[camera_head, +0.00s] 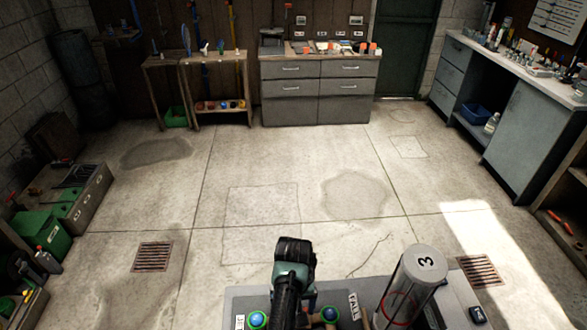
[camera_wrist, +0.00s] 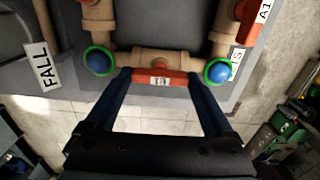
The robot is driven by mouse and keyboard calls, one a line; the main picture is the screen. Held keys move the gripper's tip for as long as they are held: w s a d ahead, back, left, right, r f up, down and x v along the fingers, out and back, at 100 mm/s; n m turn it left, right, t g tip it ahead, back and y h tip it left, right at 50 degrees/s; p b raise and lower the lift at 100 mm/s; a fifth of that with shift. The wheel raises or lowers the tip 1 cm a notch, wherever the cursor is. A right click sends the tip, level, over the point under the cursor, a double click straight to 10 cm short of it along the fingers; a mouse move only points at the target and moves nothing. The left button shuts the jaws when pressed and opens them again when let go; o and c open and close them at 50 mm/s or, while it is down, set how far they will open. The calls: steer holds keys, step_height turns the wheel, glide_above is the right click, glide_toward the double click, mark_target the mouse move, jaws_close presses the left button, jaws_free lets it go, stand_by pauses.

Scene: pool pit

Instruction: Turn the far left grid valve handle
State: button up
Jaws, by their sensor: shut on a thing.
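In the wrist view a red valve handle (camera_wrist: 160,76) with a small white label lies across a tan pipe fitting (camera_wrist: 160,56). My gripper (camera_wrist: 160,82) has its two dark fingers at the handle's two ends and is shut on it. A blue knob with a green ring stands on each side, one left (camera_wrist: 99,63) and one right (camera_wrist: 218,70). Another red handle (camera_wrist: 249,10) shows at the top right, by an "A1" label. In the head view my arm hides the held handle and my fingertips.
Cabinets (camera_head: 318,92) stand at the back, a workbench (camera_head: 535,130) at the right, green bins (camera_head: 42,235) at the left.

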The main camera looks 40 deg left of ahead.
stand_by(0.4)
steer(key=o, duration=1.1)
steer(key=shift+r, duration=0.15)
step_height(320, 180, up, 13)
steer(key=shift+f+b, duration=0.1)
steer(key=shift+b, duration=0.6)
